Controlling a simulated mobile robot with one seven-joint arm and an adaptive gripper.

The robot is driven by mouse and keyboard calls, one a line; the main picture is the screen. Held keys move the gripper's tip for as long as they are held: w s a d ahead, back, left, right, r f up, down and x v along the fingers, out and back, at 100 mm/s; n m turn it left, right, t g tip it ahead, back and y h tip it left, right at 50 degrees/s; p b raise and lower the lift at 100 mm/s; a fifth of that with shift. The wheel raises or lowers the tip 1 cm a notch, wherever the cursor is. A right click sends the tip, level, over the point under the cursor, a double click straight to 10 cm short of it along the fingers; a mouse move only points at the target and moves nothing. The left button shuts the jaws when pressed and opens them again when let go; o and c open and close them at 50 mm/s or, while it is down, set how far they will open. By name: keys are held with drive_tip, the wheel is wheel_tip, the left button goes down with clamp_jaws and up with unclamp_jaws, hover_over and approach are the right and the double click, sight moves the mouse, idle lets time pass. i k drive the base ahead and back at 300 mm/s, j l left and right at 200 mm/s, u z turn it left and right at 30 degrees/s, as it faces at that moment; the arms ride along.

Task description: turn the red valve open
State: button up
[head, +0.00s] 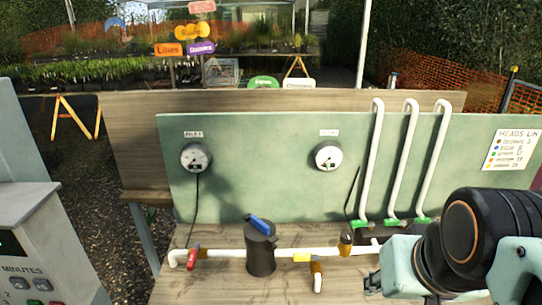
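The red valve (192,259) is a small red handle at the left end of a white pipe (225,252) on the wooden bench (215,287). A brass-coloured fitting shows beside it on the pipe. My gripper (372,283) is low at the right, well apart from the red valve. Only small dark parts of its fingers show, pointing left; the rest is hidden behind my own arm. I cannot see whether the fingers are apart, or whether they hold anything.
A dark cylinder (261,252) with a blue handle (260,225) stands between my gripper and the red valve. A green panel (265,185) with two gauges rises behind. A grey control box (28,240) stands at left.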

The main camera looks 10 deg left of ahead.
sight(191, 265)
drive_tip(key=j+u, duration=0.1)
drive_tip(key=u, duration=0.8)
drive_tip(key=i+j+u, duration=0.1)
drive_tip(key=u, duration=0.3)
drive_tip(key=i+j+z, duration=0.2)
drive_tip(key=j+z, duration=0.15)
drive_tip(key=j, duration=0.25)
